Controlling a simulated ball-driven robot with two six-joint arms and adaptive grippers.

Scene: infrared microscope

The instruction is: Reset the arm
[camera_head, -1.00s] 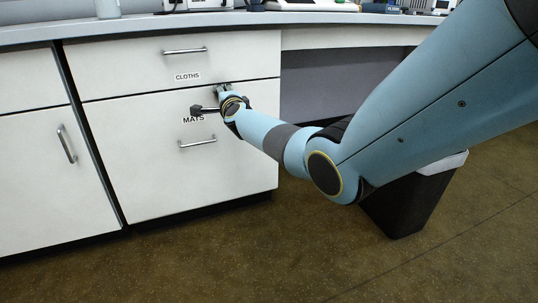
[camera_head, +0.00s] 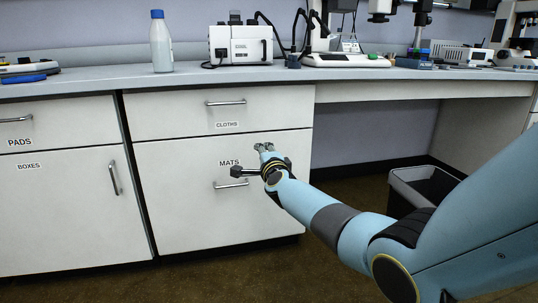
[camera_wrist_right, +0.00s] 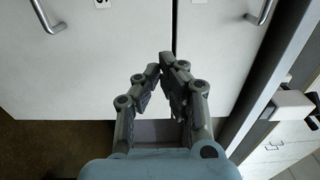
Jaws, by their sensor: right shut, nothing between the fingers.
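My right arm comes in from the right in the head view. Its gripper (camera_head: 264,147) is in front of the MATS drawer (camera_head: 180,205), near that drawer's upper right part and above its handle, and it holds nothing. In the right wrist view the gripper's grey fingertips (camera_wrist_right: 161,64) are close together and empty, with white cabinet fronts (camera_wrist_right: 120,50) beyond them. I cannot tell the exact gap to the fronts. My left gripper is in neither view.
The CLOTHS drawer (camera_head: 285,115) is closed above the MATS drawer. The counter (camera_head: 190,83) holds a bottle (camera_head: 161,43), a white device (camera_head: 240,44) and microscope equipment (camera_head: 345,60). A dark bin (camera_head: 408,183) stands under the counter behind my right arm. Some brown floor is open.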

